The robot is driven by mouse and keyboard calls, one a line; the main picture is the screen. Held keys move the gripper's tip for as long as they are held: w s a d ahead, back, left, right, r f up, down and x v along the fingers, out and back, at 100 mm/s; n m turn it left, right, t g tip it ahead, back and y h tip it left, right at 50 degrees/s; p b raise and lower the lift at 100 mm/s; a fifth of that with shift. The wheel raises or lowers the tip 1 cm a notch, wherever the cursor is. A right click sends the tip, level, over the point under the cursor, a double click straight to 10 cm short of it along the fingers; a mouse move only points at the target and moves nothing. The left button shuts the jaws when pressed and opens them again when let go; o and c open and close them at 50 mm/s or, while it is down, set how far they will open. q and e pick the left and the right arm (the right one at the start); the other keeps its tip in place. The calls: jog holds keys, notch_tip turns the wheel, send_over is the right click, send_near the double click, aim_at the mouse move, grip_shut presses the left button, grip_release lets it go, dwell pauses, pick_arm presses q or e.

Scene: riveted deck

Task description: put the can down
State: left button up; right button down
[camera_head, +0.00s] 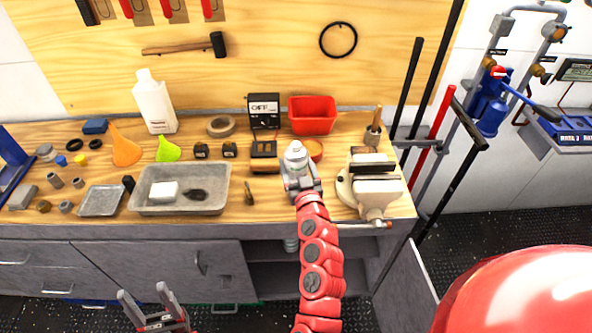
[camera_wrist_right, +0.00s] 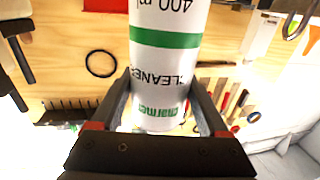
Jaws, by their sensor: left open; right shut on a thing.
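The can (camera_head: 295,156) is white with a grey top and stands out at the end of my right arm, over the workbench. In the right wrist view the can (camera_wrist_right: 165,60) shows a green band and dark lettering, and it sits between the two fingers of my right gripper (camera_wrist_right: 160,112). My right gripper (camera_head: 300,182) is shut on the can in the head view too. Whether the can's base touches the bench is hidden by the gripper. My left gripper (camera_head: 151,306) is open and empty, low in front of the bench drawers.
A vise (camera_head: 373,188) stands close on the right, a red bin (camera_head: 312,113) behind, and a grey tray (camera_head: 181,207) with a white block on the left. An orange round container (camera_head: 315,151) is beside the can.

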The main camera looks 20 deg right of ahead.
aim_at(296, 172)
notch_tip(296, 172, down, 4)
jog(key=shift+w+d+r, duration=0.1)
jog(key=shift+w+r, duration=0.05)
jog(key=shift+r, duration=0.1)
jog(key=shift+f, duration=0.15)
grip_release()
jog(key=shift+r, duration=0.25)
